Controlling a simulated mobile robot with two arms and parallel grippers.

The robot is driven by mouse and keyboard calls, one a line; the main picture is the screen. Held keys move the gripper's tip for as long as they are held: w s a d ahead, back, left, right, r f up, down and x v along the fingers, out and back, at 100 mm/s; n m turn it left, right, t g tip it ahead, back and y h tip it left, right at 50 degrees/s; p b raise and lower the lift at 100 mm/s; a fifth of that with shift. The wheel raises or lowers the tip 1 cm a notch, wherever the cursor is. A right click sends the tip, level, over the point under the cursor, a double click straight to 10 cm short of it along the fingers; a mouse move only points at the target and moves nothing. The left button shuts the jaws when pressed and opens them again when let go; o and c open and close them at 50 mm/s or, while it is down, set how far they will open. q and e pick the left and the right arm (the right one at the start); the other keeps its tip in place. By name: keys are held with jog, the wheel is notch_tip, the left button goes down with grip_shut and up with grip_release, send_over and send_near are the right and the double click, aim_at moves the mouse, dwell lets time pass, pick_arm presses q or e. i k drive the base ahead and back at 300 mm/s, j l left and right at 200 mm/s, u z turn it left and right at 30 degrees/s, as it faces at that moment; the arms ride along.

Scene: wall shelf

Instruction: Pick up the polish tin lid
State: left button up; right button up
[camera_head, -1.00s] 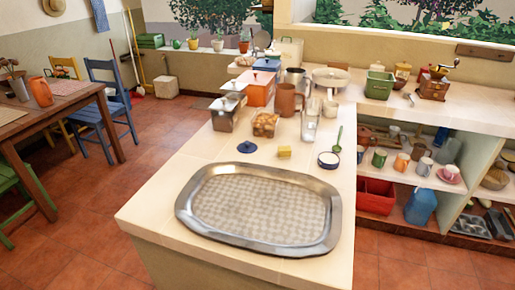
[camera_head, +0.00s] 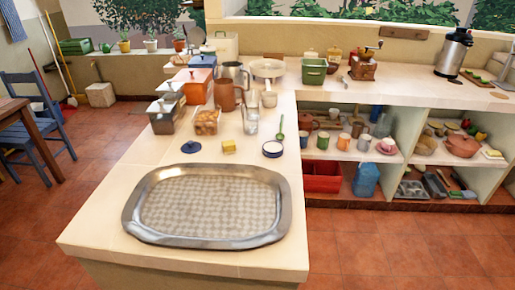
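A small dark blue round lid (camera_head: 191,146) lies flat on the pale counter, behind the left part of the metal tray. It looks like the polish tin lid, but it is too small to be sure. A low round tin or dish (camera_head: 272,149) with a dark blue side and a whitish inside stands to its right. A yellow block (camera_head: 229,146) sits between them. Neither of my grippers shows in the head view.
A large oval metal tray (camera_head: 148,192) fills the counter's front. Behind the lid stand a glass jar of brown things (camera_head: 207,121), metal canisters (camera_head: 163,117), a brown mug (camera_head: 225,96) and a clear glass (camera_head: 250,121). A green spoon (camera_head: 280,127) lies near the right edge. Open shelves (camera_head: 340,155) stand right.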

aim_at(191, 146)
jog(key=j+z, duration=0.5)
jog(key=k+j+z, duration=0.15)
jog(key=j+z, duration=0.35)
jog(key=j, duration=0.15)
